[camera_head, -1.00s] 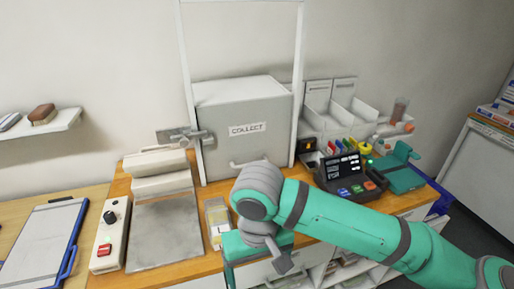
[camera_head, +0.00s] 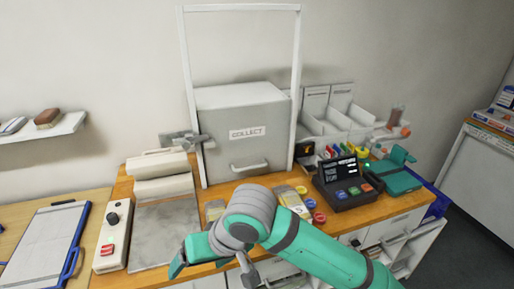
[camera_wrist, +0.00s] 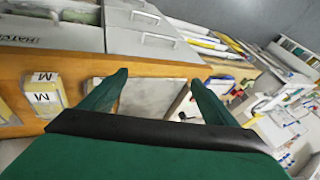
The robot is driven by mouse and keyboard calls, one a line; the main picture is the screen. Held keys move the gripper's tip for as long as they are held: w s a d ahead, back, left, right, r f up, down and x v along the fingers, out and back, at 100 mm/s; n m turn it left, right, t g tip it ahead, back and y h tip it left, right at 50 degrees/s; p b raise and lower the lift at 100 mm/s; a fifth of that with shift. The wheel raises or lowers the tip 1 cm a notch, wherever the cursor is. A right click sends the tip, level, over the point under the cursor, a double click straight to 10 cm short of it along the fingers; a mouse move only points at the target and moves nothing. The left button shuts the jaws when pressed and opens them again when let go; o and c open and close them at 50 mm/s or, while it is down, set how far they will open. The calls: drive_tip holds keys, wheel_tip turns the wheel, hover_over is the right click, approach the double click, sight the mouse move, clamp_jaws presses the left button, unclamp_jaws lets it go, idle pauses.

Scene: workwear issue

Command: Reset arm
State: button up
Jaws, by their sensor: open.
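My gripper (camera_head: 212,264) is low at the front edge of the wooden counter, in front of the grey plate in the head view. In the wrist view my gripper (camera_wrist: 155,85) shows two green fingers spread apart with nothing between them. The teal arm comes in from the lower right of the head view and covers part of the counter front.
A grey box marked COLLECT (camera_head: 243,130) stands at the back of the counter (camera_head: 228,187). A dark console (camera_head: 346,180) with coloured buttons is to the right. A switch box (camera_head: 113,236) and a blue-edged clipboard (camera_head: 45,243) are to the left.

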drive_tip(key=w+a+r+m+t+y, duration=0.2)
drive_tip(key=w+a+r+t+y, duration=0.4)
drive_tip(key=a+r+y, duration=0.5)
drive_tip(key=s+d+f+m+t+h, duration=0.3)
drive_tip(key=d+f+m+t+h, duration=0.3)
drive_tip(key=f, duration=0.6)
drive_tip(key=s+d+f+m+t+h, duration=0.45)
drive_tip(key=d+f+h, duration=0.35)
drive_tip(key=f, duration=0.3)
drive_tip(key=s+d+f+n+g+h, duration=0.1)
drive_tip(key=s+d+f+n, duration=0.1)
drive_tip(key=s, duration=0.6)
drive_tip(key=s+d+f+n+g+h, duration=0.1)
drive_tip(key=s+d+f+n, duration=0.2)
drive_tip(key=s, duration=0.5)
drive_tip(key=s+d+f+n+g, duration=0.1)
drive_tip(key=s+d+f+n, duration=0.1)
drive_tip(key=s+d, duration=0.3)
drive_tip(key=s+f, duration=0.1)
drive_tip(key=s, duration=0.2)
drive_tip(key=shift+f+h, duration=0.35)
drive_tip(key=shift+h, duration=0.05)
